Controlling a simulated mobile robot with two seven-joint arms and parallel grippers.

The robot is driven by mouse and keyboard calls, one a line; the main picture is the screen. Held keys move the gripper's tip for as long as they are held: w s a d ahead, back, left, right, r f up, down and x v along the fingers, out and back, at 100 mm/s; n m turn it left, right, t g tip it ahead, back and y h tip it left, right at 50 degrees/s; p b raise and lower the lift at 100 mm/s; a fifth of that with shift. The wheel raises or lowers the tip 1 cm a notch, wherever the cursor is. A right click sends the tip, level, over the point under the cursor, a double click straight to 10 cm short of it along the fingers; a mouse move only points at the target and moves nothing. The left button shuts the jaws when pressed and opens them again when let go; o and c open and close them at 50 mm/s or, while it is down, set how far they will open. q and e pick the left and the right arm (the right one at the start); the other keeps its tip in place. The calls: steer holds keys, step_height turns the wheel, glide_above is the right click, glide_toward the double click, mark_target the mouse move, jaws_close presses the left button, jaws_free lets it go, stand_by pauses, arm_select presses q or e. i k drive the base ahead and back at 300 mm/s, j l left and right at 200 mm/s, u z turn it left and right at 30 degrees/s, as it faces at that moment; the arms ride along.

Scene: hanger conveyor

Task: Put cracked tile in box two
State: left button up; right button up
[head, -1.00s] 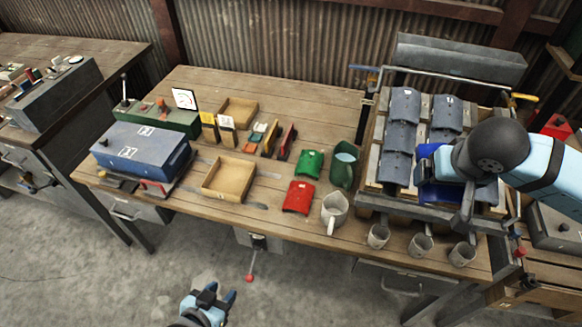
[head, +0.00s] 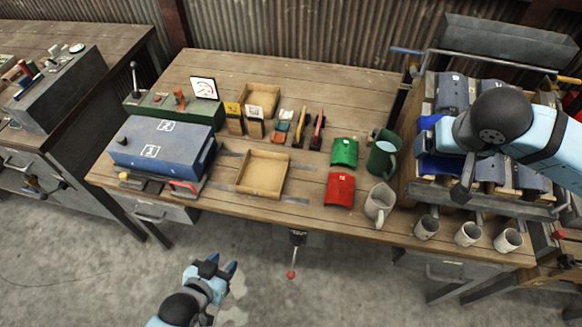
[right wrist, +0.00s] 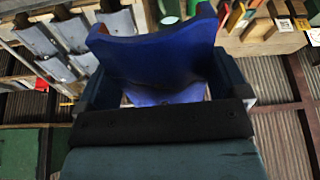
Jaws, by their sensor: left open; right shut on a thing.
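My right gripper (right wrist: 163,82) is shut on a blue curved tile (right wrist: 155,62). In the head view the tile (head: 436,145) shows beside my dark wrist, over the left part of the tile rack; my arm hides that gripper there. I cannot make out a crack on it. A red tile (head: 340,190) and a green tile (head: 344,152) lie on the table. Two shallow wooden boxes stand left of them, a front one (head: 286,177) and a back one (head: 277,104); I see no readable number on them. My left gripper (head: 222,268) is open and empty, low before the table.
Grey tiles (head: 453,90) lie on the rack at right. A green jug (head: 383,158), a pale mug (head: 378,205) and several cups (head: 467,234) stand between or before these. A blue case (head: 163,150) and upright cards (head: 234,118) occupy the left. Bare tabletop shows at the back.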

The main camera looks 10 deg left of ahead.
mark_target(264, 176)
steer(key=i+j+z, duration=0.1)
steer(key=j, duration=0.6)
steer(key=i+j, duration=0.15)
steer(key=j, duration=0.5)
steer(key=i+j+z, duration=0.15)
steer(key=j, duration=0.55)
steer(key=k, duration=0.05)
